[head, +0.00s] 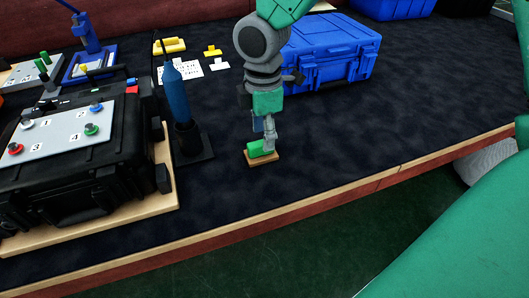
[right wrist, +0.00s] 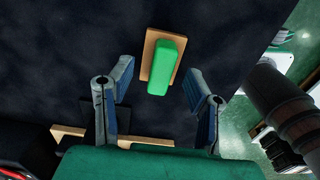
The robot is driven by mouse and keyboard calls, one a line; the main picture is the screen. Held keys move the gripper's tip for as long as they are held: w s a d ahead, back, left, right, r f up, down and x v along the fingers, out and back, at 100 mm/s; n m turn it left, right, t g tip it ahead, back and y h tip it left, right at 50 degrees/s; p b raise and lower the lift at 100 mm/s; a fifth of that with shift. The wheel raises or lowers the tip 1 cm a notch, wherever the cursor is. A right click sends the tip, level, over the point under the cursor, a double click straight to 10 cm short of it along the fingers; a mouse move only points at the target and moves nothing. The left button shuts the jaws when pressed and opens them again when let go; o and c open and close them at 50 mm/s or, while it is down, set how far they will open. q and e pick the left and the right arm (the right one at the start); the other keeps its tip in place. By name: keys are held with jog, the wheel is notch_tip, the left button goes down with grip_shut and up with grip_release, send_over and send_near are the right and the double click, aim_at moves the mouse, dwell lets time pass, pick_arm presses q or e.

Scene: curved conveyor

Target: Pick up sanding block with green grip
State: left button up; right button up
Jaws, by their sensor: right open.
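The sanding block (head: 250,158) lies flat on the dark table top, with a tan base and a green grip on top. My right gripper (head: 264,136) is just above it and pointing down, partly hiding the block's right side in the head view. In the right wrist view the sanding block (right wrist: 162,62) lies beyond the fingertips, centred between them. The right gripper (right wrist: 158,80) is open, with its two blue-padded fingers apart and nothing between them. It does not visibly touch the block. My left gripper is not in view.
A black case (head: 90,165) with a numbered button panel is further left. A blue case (head: 335,55) sits behind to the right. The table's wooden front edge (head: 300,206) is near. The table right of the block is clear.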

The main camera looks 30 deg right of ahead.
aim_at(261, 142)
jog(key=f, duration=0.1)
jog(key=a+f+b, duration=0.1)
jog(key=shift+a+f, duration=0.15)
jog(key=shift+f, duration=0.25)
jog(key=shift+a+f, duration=0.1)
jog(key=shift+a, duration=0.1)
jog(key=shift+d, duration=0.45)
jog(key=c, duration=0.6)
jog(key=shift+d, duration=0.2)
grip_shut()
jog(key=shift+s+d, duration=0.1)
jog(key=shift+d, duration=0.05)
jog(key=shift+a, duration=0.4)
jog(key=r+p, duration=0.2)
jog(key=r, duration=0.3)
jog(key=r+p, duration=0.1)
jog(key=r, duration=0.3)
jog(key=shift+d+r+p, duration=0.2)
jog(key=shift+r+p, duration=0.15)
jog(key=shift+p, duration=0.05)
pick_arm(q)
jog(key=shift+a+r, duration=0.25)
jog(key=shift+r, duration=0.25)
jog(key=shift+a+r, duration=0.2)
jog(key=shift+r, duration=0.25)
pick_arm(e)
jog(key=shift+a+r, duration=0.15)
jog(key=shift+a, duration=0.05)
